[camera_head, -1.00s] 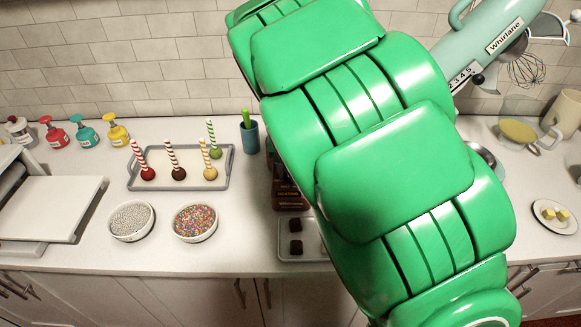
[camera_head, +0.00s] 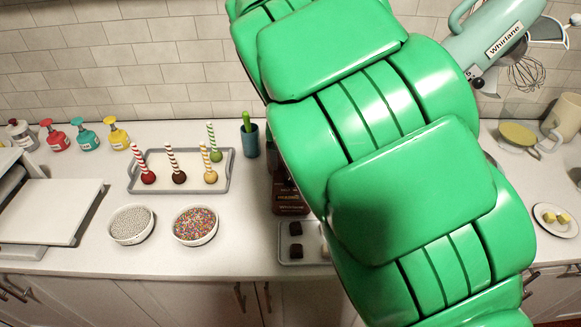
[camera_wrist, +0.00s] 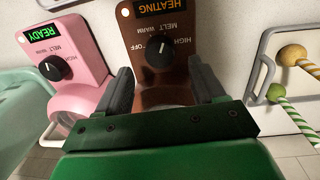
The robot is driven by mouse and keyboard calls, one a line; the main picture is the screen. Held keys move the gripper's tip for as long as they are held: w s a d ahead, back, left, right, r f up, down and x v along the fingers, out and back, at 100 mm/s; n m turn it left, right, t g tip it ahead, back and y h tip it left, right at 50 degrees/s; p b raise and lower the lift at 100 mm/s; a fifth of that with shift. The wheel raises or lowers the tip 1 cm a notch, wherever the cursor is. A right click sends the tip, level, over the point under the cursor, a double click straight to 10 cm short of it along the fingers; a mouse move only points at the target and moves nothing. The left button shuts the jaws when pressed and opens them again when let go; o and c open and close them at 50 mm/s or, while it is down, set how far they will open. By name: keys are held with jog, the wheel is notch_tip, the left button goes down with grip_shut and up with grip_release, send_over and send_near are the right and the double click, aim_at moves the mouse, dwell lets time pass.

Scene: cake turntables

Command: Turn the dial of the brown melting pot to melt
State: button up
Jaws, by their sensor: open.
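The brown melting pot (camera_wrist: 140,25) is in the middle of the wrist view, with a lit HEATING display (camera_wrist: 182,8). Its black dial (camera_wrist: 160,53) has a white pointer mark; the printed labels appear upside down and I cannot tell exactly which one it points to. My gripper (camera_wrist: 163,84) is open, its two dark fingers apart on either side of the lower pot, with the dial beyond and between them, not gripped. In the head view the brown pot (camera_head: 290,199) is mostly hidden behind my green arm, and my gripper is hidden.
A pink melting pot (camera_wrist: 90,45) showing READY stands left of the brown one in the wrist view. A tray (camera_head: 223,186) with cake pops, bowls of sprinkles (camera_head: 195,226), a blue cup (camera_head: 249,141) and a small chocolate tray (camera_head: 287,259) are nearby.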

aim_at(289, 174)
notch_tip(289, 174, up, 3)
jog(key=shift+a+r, duration=0.1)
jog(key=shift+r, duration=0.15)
dwell(0.3)
